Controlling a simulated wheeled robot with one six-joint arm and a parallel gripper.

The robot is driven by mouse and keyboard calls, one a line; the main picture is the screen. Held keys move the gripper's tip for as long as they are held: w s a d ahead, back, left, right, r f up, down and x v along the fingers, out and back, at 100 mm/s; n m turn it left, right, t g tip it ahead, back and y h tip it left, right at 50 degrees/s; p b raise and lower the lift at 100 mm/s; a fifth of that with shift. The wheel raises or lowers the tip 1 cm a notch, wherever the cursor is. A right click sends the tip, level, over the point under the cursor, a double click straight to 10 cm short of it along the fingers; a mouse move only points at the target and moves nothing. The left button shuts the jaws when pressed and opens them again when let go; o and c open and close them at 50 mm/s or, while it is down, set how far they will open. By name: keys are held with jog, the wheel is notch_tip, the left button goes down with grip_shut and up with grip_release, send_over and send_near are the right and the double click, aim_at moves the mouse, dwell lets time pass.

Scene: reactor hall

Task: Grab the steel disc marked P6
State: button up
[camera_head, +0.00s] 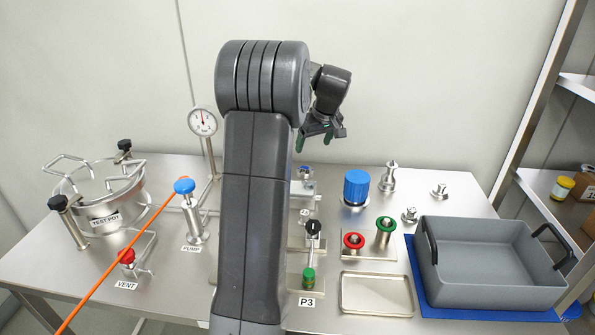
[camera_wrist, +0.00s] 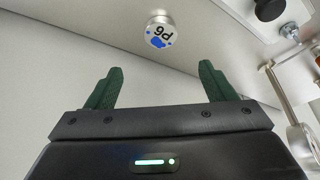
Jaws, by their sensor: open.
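The steel disc marked P6 (camera_wrist: 160,33) shows in the wrist view, near the top middle. It is small and round, with an upside-down black P6 and blue marks on its pale face. My gripper (camera_wrist: 160,70) is open and empty, its two green fingers spread. In that picture the disc lies above the gap between the fingertips, apart from them. In the head view my gripper (camera_head: 315,141) hangs above the back of the steel table. I cannot make out the P6 mark there; my arm covers part of the table.
The steel table (camera_head: 465,206) holds a test pot (camera_head: 118,200), a gauge (camera_head: 202,122), a blue-topped pump (camera_head: 194,214), a blue knob (camera_head: 356,187), red and green rings, an empty metal tray (camera_head: 377,294) and a grey bin (camera_head: 495,270). Shelves (camera_head: 570,185) stand at right.

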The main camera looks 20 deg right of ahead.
send_over(306, 170)
jog(key=s, duration=0.2)
notch_tip(306, 170, down, 6)
jog(key=shift+d, duration=0.15)
jog(key=shift+s+p+x, duration=0.15)
jog(key=shift+p+x, duration=0.1)
jog(key=shift+x, duration=1.05)
jog(key=shift+s+p+x, duration=0.15)
jog(key=shift+p+x, duration=0.1)
jog(key=shift+x, duration=1.1)
jog(key=c, duration=1.3)
